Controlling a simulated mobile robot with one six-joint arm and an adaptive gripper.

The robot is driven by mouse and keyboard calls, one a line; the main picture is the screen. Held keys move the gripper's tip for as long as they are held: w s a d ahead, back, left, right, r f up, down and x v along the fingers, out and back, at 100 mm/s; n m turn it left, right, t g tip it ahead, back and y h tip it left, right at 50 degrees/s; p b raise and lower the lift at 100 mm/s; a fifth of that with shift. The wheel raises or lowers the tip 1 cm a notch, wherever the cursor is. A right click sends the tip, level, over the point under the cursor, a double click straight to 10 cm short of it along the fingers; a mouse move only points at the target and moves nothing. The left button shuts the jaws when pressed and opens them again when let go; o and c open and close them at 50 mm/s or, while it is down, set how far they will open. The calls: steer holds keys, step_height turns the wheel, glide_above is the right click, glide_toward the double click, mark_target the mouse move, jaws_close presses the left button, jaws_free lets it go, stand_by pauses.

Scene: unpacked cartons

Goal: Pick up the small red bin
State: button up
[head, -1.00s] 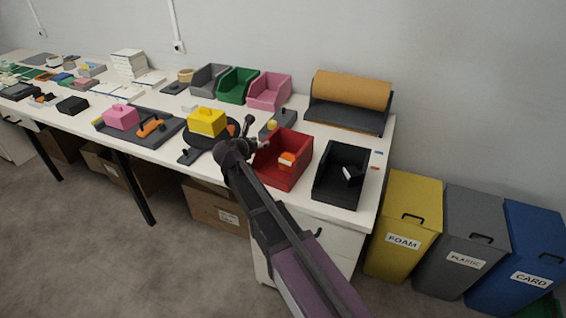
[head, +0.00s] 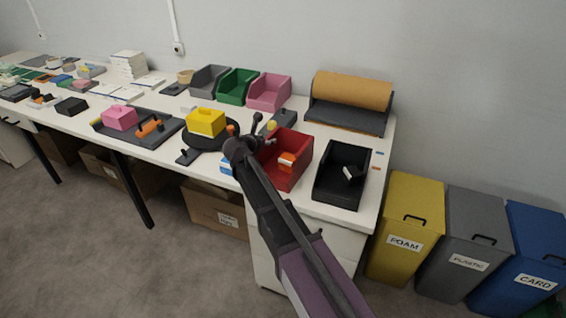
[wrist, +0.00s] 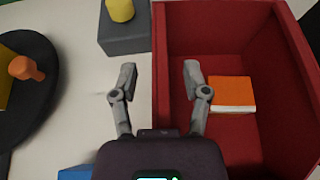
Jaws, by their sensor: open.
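The small red bin (head: 297,171) stands on the white table, left of a black bin. An orange and white block (head: 287,161) lies inside it. In the wrist view the red bin (wrist: 180,117) fills the right half, with the orange block (wrist: 232,92) on its floor. My gripper (wrist: 160,75) is open and points down over the bin's left wall. One finger is over the table outside the bin and the other over its inside. In the head view my gripper (head: 258,131) is at the bin's left side. I cannot tell whether it touches the wall.
The black bin (head: 326,189) stands close on the right. A grey block with a yellow knob (wrist: 125,38) sits just left of the red bin. A round dark stand (wrist: 45,75) with a yellow box (head: 206,123) is further left. A paper roll (head: 352,90) stands behind.

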steer(key=shift+c, duration=0.2)
jaws_close()
steer(key=shift+r, duration=0.15)
stand_by(0.4)
step_height(320, 180, up, 10)
steer(key=p, duration=1)
stand_by(0.6)
